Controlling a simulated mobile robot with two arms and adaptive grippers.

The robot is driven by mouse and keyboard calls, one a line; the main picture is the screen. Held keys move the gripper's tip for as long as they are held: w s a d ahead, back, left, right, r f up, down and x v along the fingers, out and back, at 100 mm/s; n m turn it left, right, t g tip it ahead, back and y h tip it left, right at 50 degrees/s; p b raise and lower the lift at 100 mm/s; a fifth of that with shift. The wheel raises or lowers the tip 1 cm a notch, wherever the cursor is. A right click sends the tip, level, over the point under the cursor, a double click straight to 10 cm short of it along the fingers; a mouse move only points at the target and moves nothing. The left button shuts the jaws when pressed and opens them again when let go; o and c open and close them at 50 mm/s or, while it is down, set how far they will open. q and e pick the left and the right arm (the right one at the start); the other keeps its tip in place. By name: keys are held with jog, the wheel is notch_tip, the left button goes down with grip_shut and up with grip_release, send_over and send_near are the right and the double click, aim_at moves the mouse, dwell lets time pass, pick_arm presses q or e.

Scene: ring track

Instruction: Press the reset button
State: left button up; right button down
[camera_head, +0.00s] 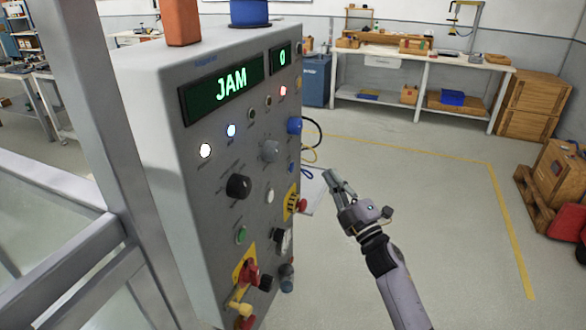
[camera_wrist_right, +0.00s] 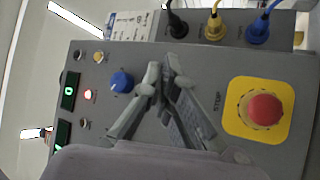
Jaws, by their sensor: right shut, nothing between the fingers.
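The grey control panel (camera_head: 215,140) stands left of centre in the head view, with JAM in green on its display (camera_head: 228,86). Its face carries several buttons and knobs, including a green button (camera_head: 241,235), a white button (camera_head: 270,195) and a blue knob (camera_head: 294,126). I cannot read which is the reset button. My right gripper (camera_head: 329,178) is shut and empty, to the right of the panel. In the right wrist view, its fingertips (camera_wrist_right: 162,72) lie between the blue knob (camera_wrist_right: 121,82) and the red stop button (camera_wrist_right: 266,109); contact cannot be told. My left gripper is out of view.
A red switch (camera_head: 250,273) juts from the lower panel. Black, yellow and blue cable plugs (camera_wrist_right: 215,27) line one panel edge in the wrist view. A grey metal frame (camera_head: 95,120) stands at left. Open floor (camera_head: 430,200) lies to the right.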

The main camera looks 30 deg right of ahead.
jog(key=w+a+b, duration=0.1)
jog(key=w+a, duration=0.3)
jog(key=shift+w, duration=0.4)
jog(key=shift+a, duration=0.1)
dwell(1.2)
jog(key=shift+w+a, duration=0.2)
jog(key=shift+w, duration=0.1)
jog(key=shift+w+a, duration=0.3)
jog(key=shift+w, duration=0.05)
dwell(0.7)
jog(key=shift+s, duration=0.1)
jog(key=shift+s+d, duration=0.5)
jog(key=shift+s, duration=0.1)
jog(key=s+d, duration=0.3)
jog(key=shift+s+d+p, duration=0.15)
jog(key=shift+s+p, duration=0.2)
jog(key=shift+s, duration=0.05)
dwell(0.3)
